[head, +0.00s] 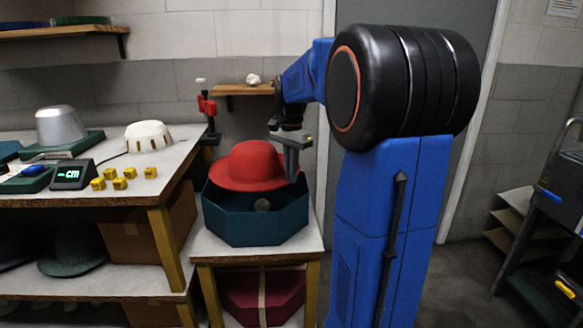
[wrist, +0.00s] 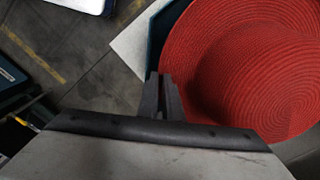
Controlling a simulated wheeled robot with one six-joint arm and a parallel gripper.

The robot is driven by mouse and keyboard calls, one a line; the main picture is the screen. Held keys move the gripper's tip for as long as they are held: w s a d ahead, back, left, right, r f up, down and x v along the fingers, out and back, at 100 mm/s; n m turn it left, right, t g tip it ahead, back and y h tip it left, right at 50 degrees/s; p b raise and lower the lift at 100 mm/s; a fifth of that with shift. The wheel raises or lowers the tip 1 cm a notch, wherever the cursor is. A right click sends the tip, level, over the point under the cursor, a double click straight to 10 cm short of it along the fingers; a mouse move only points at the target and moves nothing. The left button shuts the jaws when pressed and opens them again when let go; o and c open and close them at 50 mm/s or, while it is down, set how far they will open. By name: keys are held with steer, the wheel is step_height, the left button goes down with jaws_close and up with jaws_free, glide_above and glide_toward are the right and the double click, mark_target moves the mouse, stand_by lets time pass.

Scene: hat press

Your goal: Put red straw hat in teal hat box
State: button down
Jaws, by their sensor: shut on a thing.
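The red straw hat (head: 252,165) is held crown up at the mouth of the teal hat box (head: 256,226). My gripper (head: 290,175) is shut on the right part of its brim. In the wrist view, the fingers (wrist: 163,97) grip the left edge of the red straw hat (wrist: 262,65). The hat covers much of the box's opening, and the front wall of the box shows below the brim. A corner of the teal hat box (wrist: 164,32) shows behind the hat in the wrist view. I cannot tell whether the hat rests on the box.
The box stands on a small table (head: 213,246) with a dark red box (head: 245,300) on the shelf below. A workbench (head: 150,185) at left holds yellow blocks, a display, a white form and a metal form. A cart (head: 550,220) stands at far right.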

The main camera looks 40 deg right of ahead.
steer(key=shift+f, duration=7.45)
steer(key=c, duration=1.9)
jaws_free()
steer(key=shift+o, duration=0.2)
step_height(320, 180, up, 17)
steer(key=shift+s+r, duration=0.1)
steer(key=shift+r, duration=0.1)
steer(key=shift+a, duration=0.1)
